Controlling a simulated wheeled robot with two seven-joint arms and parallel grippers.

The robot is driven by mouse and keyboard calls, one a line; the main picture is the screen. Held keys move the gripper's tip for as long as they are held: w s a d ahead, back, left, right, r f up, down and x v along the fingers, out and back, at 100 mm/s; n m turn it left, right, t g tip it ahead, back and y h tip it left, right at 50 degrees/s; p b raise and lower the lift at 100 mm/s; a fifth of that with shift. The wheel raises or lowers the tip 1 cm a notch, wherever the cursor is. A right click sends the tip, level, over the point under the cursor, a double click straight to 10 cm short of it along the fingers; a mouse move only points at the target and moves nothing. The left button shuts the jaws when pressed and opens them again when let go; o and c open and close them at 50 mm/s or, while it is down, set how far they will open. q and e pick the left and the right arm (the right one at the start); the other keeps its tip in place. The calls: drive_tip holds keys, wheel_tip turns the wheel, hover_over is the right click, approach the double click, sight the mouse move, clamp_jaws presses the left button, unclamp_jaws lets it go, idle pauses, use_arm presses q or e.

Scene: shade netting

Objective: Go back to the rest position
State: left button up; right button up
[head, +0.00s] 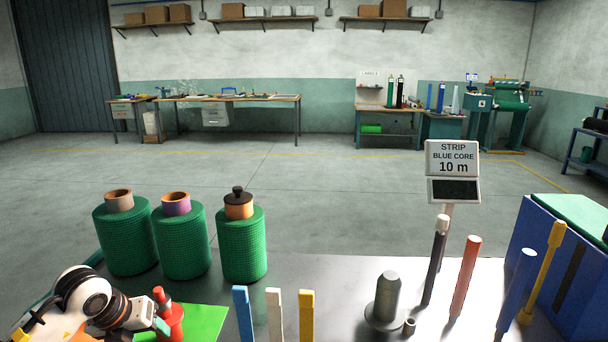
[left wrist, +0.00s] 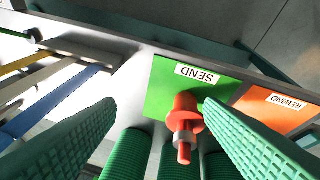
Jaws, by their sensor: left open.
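My left gripper (head: 160,325) is at the lower left of the head view, partly cut off by the bottom edge. In the left wrist view its two green ribbed fingers (left wrist: 160,104) are spread wide apart with nothing held between them. A red flanged peg (head: 173,318) stands on the green SEND pad (head: 208,321), just right of the gripper. The red peg also shows in the left wrist view (left wrist: 184,115), close to the right finger; I cannot tell whether they touch. My right gripper is not in view.
Green netting rolls (head: 182,243) stand behind the gripper. Blue, white and yellow strips (head: 274,314) stand right of the pad. A grey post (head: 389,297), several coloured rods (head: 466,277) and a sign (head: 452,159) are farther right. An orange REWIND pad (left wrist: 275,106) adjoins the green one.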

use_arm(q)
drive_tip(key=s+d+m+t+h, duration=0.15)
drive_tip(key=d+h, duration=0.45)
drive_tip(key=d, duration=0.6)
drive_tip(key=s+d+r+n+t+h, duration=0.4)
drive_tip(key=d+r+h, duration=0.5)
drive_tip(key=d, duration=0.1)
drive_tip(key=a+r+n+t+y, duration=0.3)
drive_tip(key=a+n+t+y, duration=0.4)
drive_tip(key=n+t, duration=0.5)
drive_tip(key=s+a+f+n+g+y, duration=0.3)
drive_tip(key=a+f+n+g+y, duration=0.2)
drive_tip(key=a+f+n+y, duration=0.55)
drive_tip(key=s+d+f+n+g+h, duration=0.1)
drive_tip(key=s+d+f+n+g, duration=0.25)
drive_tip(key=s+f+g, duration=0.5)
drive_tip(key=s+d+f+n+g+h, duration=0.1)
drive_tip(key=s+d+f+n+g, duration=0.3)
drive_tip(key=s+f, duration=0.65)
drive_tip(key=s+a+f+g, duration=0.1)
drive_tip(key=s+f+g, duration=0.2)
drive_tip(key=f, duration=2.3)
drive_tip(key=s+a+f+g, duration=0.1)
drive_tip(key=s+a+f, duration=0.2)
drive_tip(key=s+f, duration=1.1)
drive_tip(key=shift+s+f+m+y, duration=0.25)
drive_tip(key=shift+s+m+y, duration=0.15)
drive_tip(key=shift+s, duration=0.7)
